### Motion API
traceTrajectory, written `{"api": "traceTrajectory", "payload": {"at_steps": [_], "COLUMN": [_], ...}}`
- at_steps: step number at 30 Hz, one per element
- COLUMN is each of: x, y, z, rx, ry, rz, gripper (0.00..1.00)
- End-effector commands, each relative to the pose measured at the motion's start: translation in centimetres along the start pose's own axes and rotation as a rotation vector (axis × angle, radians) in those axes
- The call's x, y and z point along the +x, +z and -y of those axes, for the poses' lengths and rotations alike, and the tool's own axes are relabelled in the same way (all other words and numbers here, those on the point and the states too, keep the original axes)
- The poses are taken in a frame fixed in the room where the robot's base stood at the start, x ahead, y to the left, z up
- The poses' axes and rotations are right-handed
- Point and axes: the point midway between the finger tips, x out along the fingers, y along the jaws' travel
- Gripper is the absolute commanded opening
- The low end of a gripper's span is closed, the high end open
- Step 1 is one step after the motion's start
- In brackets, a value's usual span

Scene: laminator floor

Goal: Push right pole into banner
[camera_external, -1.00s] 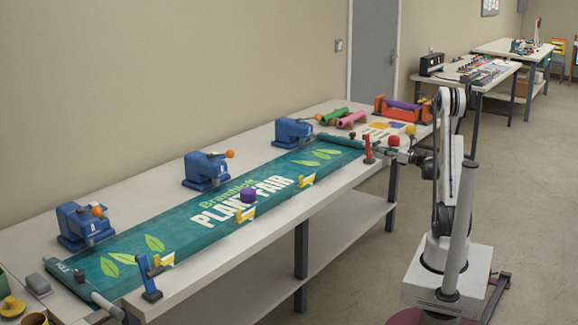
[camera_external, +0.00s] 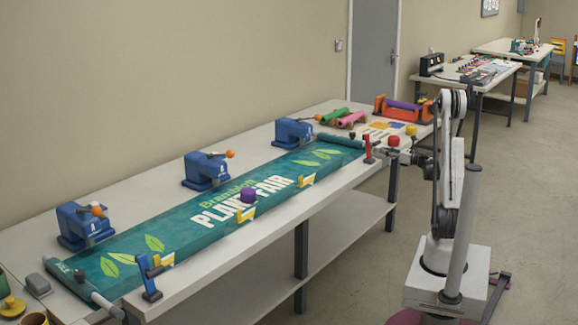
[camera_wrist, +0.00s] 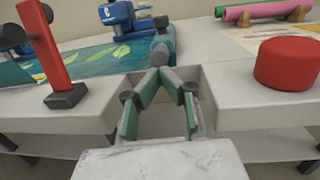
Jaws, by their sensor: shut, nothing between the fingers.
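The teal banner (camera_external: 215,208) lies lengthwise on the long table, with a rolled hem (camera_external: 342,142) across its right end. In the wrist view the hem (camera_wrist: 166,36) points toward me. A round grey end (camera_wrist: 159,53), apparently the right pole's, shows at its mouth; the rest of the pole is hidden, so its depth is unclear. My gripper (camera_wrist: 160,76) is shut and empty, its fingertips just in front of that grey end. I cannot tell if they touch. In the external view my gripper (camera_external: 392,153) is small at the table's front edge.
A red post clamp (camera_wrist: 47,52) stands close left of my fingers, and a red knob (camera_wrist: 289,64) close right. Blue presses (camera_external: 206,170) line the banner's back edge. The floor behind me is clear.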

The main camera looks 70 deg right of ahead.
Motion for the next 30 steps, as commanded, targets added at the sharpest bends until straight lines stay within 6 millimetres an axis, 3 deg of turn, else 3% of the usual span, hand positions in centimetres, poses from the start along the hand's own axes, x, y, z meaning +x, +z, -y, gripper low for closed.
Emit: {"api": "traceTrajectory", "payload": {"at_steps": [6,15,26,30], "x": [-4.8,-8.6,-9.0,-7.0], "y": [0.3,0.2,0.1,1.1], "z": [0.2,0.1,0.1,0.0], "rx": [0.0,0.0,-0.001,-0.033], "ry": [-0.006,-0.003,-0.002,-0.001], "rz": [0.0,0.0,-0.001,-0.019], "gripper": [0.0,0.0,0.0,0.0]}}
